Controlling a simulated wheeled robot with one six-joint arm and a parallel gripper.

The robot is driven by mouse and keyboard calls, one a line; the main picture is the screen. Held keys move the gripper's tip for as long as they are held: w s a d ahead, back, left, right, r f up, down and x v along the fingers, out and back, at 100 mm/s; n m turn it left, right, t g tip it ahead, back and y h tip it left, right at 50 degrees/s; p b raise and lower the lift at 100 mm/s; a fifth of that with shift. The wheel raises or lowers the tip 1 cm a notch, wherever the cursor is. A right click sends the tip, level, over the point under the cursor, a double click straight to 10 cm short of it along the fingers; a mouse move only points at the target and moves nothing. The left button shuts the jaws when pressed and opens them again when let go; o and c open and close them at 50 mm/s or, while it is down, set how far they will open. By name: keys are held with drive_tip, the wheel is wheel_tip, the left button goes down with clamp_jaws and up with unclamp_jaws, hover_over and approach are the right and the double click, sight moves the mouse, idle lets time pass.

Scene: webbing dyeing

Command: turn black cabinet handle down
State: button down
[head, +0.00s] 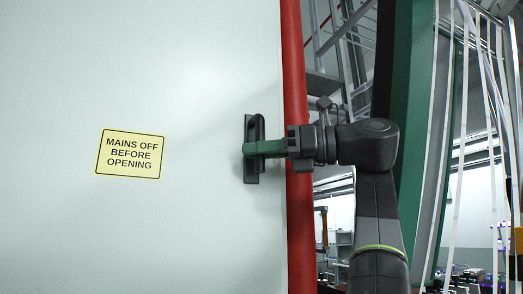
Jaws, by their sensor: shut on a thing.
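The black cabinet handle (254,129) is mounted upright near the right edge of a pale cabinet door (180,230). My gripper (250,148) reaches in from the right with green fingers. It is shut on the handle around its middle and hides that part. The handle's top and bottom ends show above and below the fingers. My dark arm comes up from the lower right to the gripper.
A yellow sign (130,154) on the door reads "MAINS OFF BEFORE OPENING". A red vertical edge (293,60) borders the door, just behind my wrist. At right are a dark green frame (415,80), hanging pale strips (507,90) and metal stairs (325,85).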

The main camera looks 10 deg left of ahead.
drive_tip(key=c, duration=1.7)
unclamp_jaws()
drive_tip(key=shift+d, duration=0.15)
drive_tip(key=d, duration=0.4)
drive_tip(key=d+p, duration=0.1)
drive_tip(key=d, duration=0.8)
drive_tip(key=shift+w+d+r+p, duration=0.1)
drive_tip(key=shift+w+d+p, duration=0.2)
drive_tip(key=shift+w+p, duration=0.05)
drive_tip(key=shift+a, duration=0.1)
drive_tip(key=a, duration=0.4)
drive_tip(key=a+b, duration=0.1)
drive_tip(key=a, duration=0.8)
drive_tip(key=shift+s+a+b, duration=0.3)
drive_tip(key=shift+a+b, duration=0.05)
drive_tip(key=shift+d, duration=0.1)
